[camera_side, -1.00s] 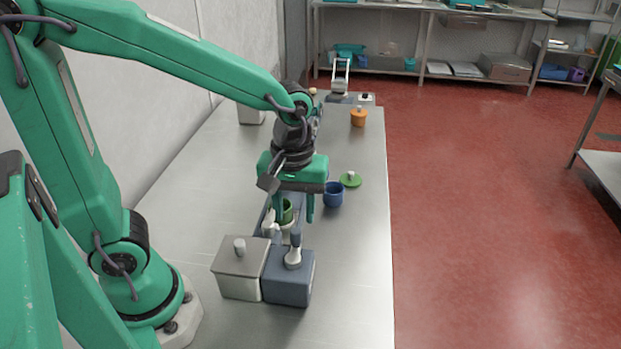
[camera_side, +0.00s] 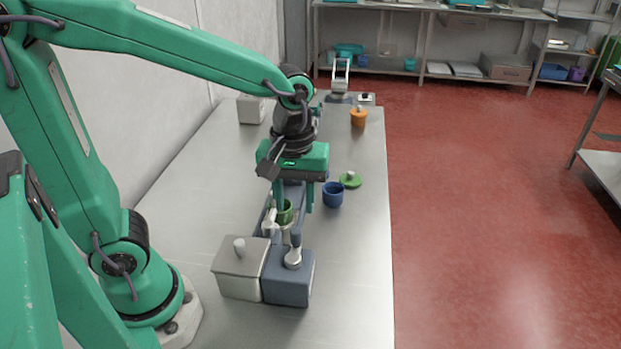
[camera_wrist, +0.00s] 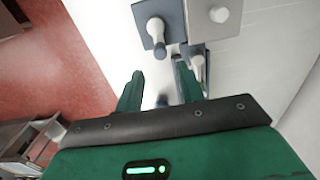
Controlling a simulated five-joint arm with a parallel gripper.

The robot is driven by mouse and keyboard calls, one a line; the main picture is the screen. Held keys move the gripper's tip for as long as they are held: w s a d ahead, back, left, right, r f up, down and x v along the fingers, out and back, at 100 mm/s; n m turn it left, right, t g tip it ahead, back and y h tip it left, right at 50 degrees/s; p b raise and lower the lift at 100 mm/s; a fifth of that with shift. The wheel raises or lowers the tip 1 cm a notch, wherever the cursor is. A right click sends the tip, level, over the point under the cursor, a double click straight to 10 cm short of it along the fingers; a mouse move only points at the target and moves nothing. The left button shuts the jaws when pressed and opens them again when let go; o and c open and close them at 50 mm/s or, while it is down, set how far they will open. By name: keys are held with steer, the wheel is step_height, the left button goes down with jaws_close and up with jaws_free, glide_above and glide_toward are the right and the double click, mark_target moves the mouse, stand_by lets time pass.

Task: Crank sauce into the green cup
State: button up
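The crank (camera_side: 295,240) is an upright dark handle on a pale round hub on top of the dispenser's near block. The crank also shows in the wrist view (camera_wrist: 156,32), beyond the fingertips. The cup's contents cannot be seen.
A lidded grey box (camera_side: 240,270) adjoins the dispenser on the left. An orange lidded pot (camera_side: 358,117) stands farther back. The steel table (camera_side: 350,280) is clear at front right.

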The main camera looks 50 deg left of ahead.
mark_target(297, 231)
steer(key=shift+f, duration=0.15)
steer(key=shift+f, duration=4)
steer(key=shift+f, duration=0.1)
steer(key=shift+c, duration=0.5)
steer(key=shift+d, duration=0.1)
steer(key=c, duration=0.5)
